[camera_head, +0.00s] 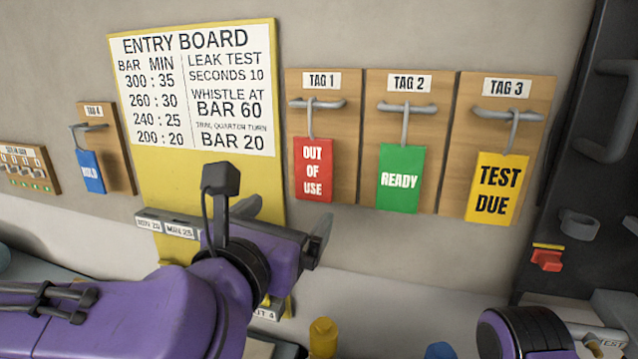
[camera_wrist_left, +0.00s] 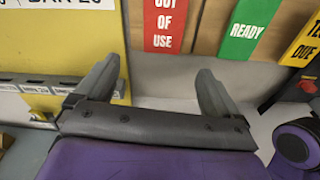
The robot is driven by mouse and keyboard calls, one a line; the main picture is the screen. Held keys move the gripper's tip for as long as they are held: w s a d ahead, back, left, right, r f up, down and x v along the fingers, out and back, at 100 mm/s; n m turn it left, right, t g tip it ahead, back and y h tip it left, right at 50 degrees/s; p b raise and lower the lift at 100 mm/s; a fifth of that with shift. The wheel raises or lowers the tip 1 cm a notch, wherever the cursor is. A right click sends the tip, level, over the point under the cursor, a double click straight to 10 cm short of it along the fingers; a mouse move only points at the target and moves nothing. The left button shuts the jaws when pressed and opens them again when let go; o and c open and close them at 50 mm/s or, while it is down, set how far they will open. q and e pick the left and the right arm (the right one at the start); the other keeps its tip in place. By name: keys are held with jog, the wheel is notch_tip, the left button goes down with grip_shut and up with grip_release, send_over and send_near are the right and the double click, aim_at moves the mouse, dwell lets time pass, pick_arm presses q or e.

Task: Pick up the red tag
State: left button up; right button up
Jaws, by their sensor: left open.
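The red tag (camera_head: 313,169) reads "OUT OF USE" and hangs by a loop from the grey hook under the TAG 1 label on a wooden board (camera_head: 345,150). In the left wrist view the lower part of the red tag (camera_wrist_left: 165,25) shows at the top, beyond the fingertips. My left gripper (camera_head: 285,222) is open and empty, below and to the left of the red tag, apart from it. In the left wrist view its two fingers (camera_wrist_left: 158,82) stand wide apart. My right arm shows at the lower right, but its gripper is out of view.
A green READY tag (camera_head: 399,178) and a yellow TEST DUE tag (camera_head: 497,188) hang to the right on their own hooks. A blue HOLD tag (camera_head: 91,171) hangs far left. The yellow entry board (camera_head: 155,200) is behind my left gripper. A dark rack (camera_head: 590,200) stands at the right.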

pick_arm(q)
jog(key=n+t, duration=0.1)
send_near(313, 162)
jog(key=p+x, duration=0.6)
jog(key=x, duration=0.2)
jog(key=shift+w+r, duration=0.15)
jog(key=shift+w, duration=0.1)
jog(key=shift+w+d, duration=0.15)
jog(key=shift+w, duration=0.05)
pick_arm(e)
notch_tip(313, 162, up, 6)
jog(key=w, duration=0.1)
jog(key=shift+a, duration=0.15)
pick_arm(q)
jog(key=shift+s, duration=0.1)
jog(key=c, duration=1.1)
